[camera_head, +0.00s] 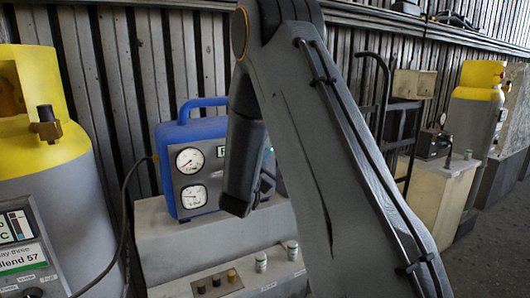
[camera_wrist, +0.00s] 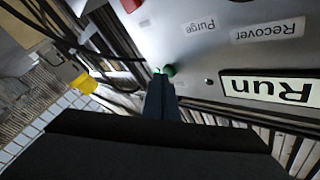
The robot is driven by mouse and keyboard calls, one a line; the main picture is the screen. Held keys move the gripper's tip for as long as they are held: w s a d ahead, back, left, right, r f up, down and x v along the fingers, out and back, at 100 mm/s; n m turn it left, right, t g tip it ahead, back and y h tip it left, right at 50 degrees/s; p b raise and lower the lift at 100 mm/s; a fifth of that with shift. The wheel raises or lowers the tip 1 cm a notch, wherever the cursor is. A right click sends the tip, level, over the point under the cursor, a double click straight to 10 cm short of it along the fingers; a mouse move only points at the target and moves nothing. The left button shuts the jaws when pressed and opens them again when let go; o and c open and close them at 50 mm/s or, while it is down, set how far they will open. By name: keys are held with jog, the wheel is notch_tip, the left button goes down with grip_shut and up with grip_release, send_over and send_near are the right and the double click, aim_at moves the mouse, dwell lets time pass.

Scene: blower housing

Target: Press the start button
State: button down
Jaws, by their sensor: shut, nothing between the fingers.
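The blue machine (camera_head: 199,133) with two round gauges on its grey front stands on a grey block at centre left in the head view. My arm covers its right side. In the wrist view its grey panel (camera_wrist: 205,50) appears upside down, with labels reading Run, Recover and Purge. A green button (camera_wrist: 169,70) sticks out near the panel's edge. I take it for the start button. My gripper (camera_wrist: 160,80) is shut and empty, its tips right at the green button. I cannot tell whether they touch it. In the head view the fingers are hidden behind my arm.
A grey and yellow cylinder (camera_head: 60,160) stands at the left, with a dark hose beside it. A hand truck (camera_head: 372,95) and another yellow-topped cylinder (camera_head: 474,105) stand at the right. Small knobs sit on the lower box (camera_head: 235,278) in front.

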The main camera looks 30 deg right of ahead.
jog(key=shift+s, duration=0.45)
jog(key=s+p, duration=0.1)
jog(key=s, duration=0.5)
dwell(0.4)
jog(key=shift+d, duration=0.1)
dwell(0.5)
